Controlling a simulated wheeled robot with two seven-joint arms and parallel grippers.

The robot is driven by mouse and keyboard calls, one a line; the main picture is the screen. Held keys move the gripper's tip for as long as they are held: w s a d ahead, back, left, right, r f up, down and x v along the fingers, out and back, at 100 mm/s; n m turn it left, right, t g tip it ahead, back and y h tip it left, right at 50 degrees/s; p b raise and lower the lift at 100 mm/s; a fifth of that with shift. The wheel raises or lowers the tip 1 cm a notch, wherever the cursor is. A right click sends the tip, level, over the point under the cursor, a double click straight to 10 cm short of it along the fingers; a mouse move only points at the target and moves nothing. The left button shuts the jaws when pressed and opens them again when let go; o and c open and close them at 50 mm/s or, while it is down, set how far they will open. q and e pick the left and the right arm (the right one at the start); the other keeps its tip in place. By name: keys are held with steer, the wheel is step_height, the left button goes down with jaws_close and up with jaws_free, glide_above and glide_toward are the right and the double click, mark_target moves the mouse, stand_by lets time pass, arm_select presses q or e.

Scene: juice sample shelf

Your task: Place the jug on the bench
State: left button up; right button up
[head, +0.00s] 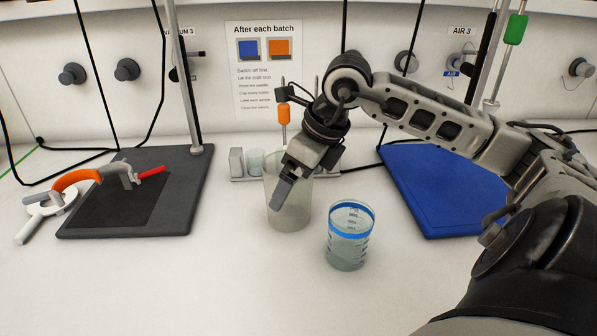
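A cloudy, translucent jug (291,215) stands upright on the white bench (250,290) near the middle of the head view. My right gripper (281,194) reaches in from the right, pointing down over the jug. One grey finger shows in front of the jug's near left side; the other finger is hidden. I cannot tell whether the fingers touch or grip the jug. The gripper covers part of the jug's rim. My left gripper is not in view.
A clear graduated beaker with a blue band (346,254) stands close right of the jug. A dark stand base (185,205) with an orange-handled tool (78,179) is at left. A low rack (237,164) stands behind. The front bench is clear.

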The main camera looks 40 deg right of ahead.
arm_select(q)
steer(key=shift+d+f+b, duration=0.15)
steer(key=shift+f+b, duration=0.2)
steer(key=shift+b, duration=0.65)
arm_select(e)
steer(key=v, duration=1.2)
steer(key=shift+r, duration=0.2)
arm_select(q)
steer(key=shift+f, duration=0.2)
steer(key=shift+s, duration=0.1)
